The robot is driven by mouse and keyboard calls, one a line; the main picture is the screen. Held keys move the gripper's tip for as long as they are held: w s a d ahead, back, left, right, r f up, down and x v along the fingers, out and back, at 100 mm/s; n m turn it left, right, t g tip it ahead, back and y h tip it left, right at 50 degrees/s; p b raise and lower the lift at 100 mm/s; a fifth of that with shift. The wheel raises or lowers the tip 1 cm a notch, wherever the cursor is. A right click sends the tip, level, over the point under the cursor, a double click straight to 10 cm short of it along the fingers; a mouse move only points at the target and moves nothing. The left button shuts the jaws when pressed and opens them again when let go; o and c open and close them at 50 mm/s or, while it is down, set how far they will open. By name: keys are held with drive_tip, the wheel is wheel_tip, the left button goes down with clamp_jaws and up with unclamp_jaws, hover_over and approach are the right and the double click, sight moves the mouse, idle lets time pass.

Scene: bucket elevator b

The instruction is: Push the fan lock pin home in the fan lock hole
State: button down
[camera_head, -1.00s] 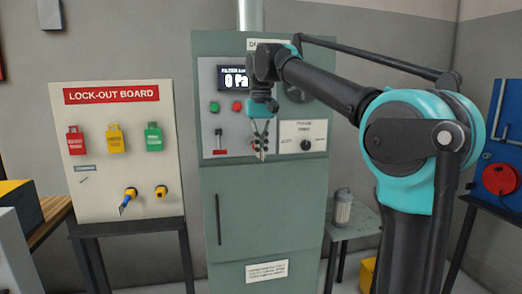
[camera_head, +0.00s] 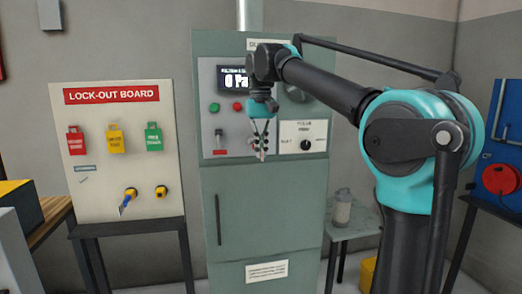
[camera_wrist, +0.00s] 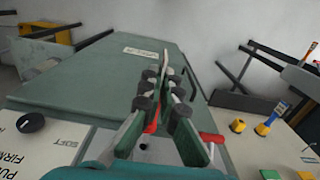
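My gripper (camera_head: 260,153) is in front of the green cabinet's upper panel (camera_head: 208,75), pointing down. Its fingers draw close together towards the tips, and it hides the panel behind it. In the wrist view, the fingers (camera_wrist: 162,75) reach away over the cabinet front. I cannot tell whether they hold anything. A red piece (camera_wrist: 152,125) shows beside the left finger, partly hidden; I cannot tell whether it belongs to the fan lock pin. I cannot make out the pin or the fan lock hole for certain.
The lock-out board (camera_head: 95,180) stands at the left. A small table (camera_head: 352,224) with a canister (camera_head: 342,207) stands at the right.

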drive_tip(key=shift+w+a, duration=0.2)
drive_tip(key=shift+w, duration=0.55)
drive_tip(key=shift+w+a, duration=0.25)
drive_tip(key=shift+w, duration=0.45)
drive_tip(key=shift+w+a, duration=0.2)
drive_tip(key=shift+w, duration=0.55)
drive_tip(key=c, duration=1.6)
unclamp_jaws()
drive_tip(key=shift+c, duration=0.2)
drive_tip(key=shift+r, duration=0.1)
wheel_tip(320, 180, up, 12)
drive_tip(key=shift+f, duration=0.2)
